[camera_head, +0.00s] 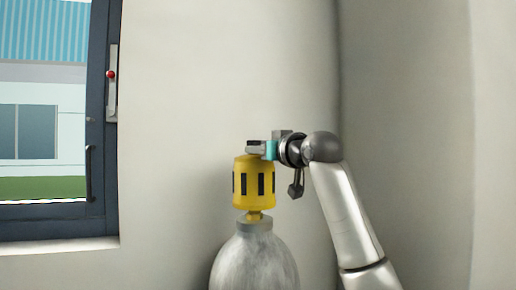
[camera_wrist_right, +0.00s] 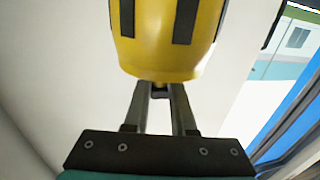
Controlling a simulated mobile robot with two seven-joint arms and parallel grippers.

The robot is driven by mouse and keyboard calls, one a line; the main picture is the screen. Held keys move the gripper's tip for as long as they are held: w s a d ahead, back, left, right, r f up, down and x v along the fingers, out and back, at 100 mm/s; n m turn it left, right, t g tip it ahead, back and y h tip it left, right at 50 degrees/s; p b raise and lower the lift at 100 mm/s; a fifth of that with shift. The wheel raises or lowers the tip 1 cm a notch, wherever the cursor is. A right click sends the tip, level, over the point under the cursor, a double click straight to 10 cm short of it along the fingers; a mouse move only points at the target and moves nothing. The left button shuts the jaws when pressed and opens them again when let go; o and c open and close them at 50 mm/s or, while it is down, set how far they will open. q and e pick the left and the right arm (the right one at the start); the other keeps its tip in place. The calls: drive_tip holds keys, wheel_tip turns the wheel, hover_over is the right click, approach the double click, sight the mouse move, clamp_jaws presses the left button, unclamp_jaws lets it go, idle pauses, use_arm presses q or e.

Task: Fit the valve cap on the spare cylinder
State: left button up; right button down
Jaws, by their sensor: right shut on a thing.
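The valve cap (camera_head: 254,184) is a yellow cylinder with dark upright slots, and it is upright in the head view. It is directly above the brass valve (camera_head: 254,216) on the neck of the grey spare cylinder (camera_head: 254,262). The valve shows just under the cap's lower edge; I cannot tell whether they touch. My right gripper (camera_head: 256,149) is shut on the cap at its top, coming from the right. In the right wrist view the cap (camera_wrist_right: 168,45) fills the top, and the fingers of my right gripper (camera_wrist_right: 160,90) converge at it. My left gripper is not in view.
A dark-framed window or door (camera_head: 104,175) with a handle is at the left. Pale walls (camera_head: 175,110) stand behind, with a corner right of the cylinder. The space left of the cap looks clear.

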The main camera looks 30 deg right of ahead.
sight(263, 175)
drive_tip(key=shift+f+b, duration=1.25)
drive_tip(key=shift+f, duration=0.75)
drive_tip(key=shift+a+f, duration=0.1)
drive_tip(key=shift+f, duration=0.35)
drive_tip(key=shift+f+b, duration=0.3)
drive_tip(key=shift+f, duration=0.15)
drive_tip(key=shift+a, duration=0.1)
drive_tip(key=c, duration=0.7)
unclamp_jaws()
drive_tip(key=shift+o, duration=0.2)
drive_tip(key=shift+s, duration=0.15)
drive_tip(key=s+r+b, duration=0.1)
drive_tip(key=s+b, duration=0.2)
drive_tip(key=s, duration=1.2)
drive_tip(key=shift+s+a+r, duration=0.3)
drive_tip(key=shift+s, duration=0.05)
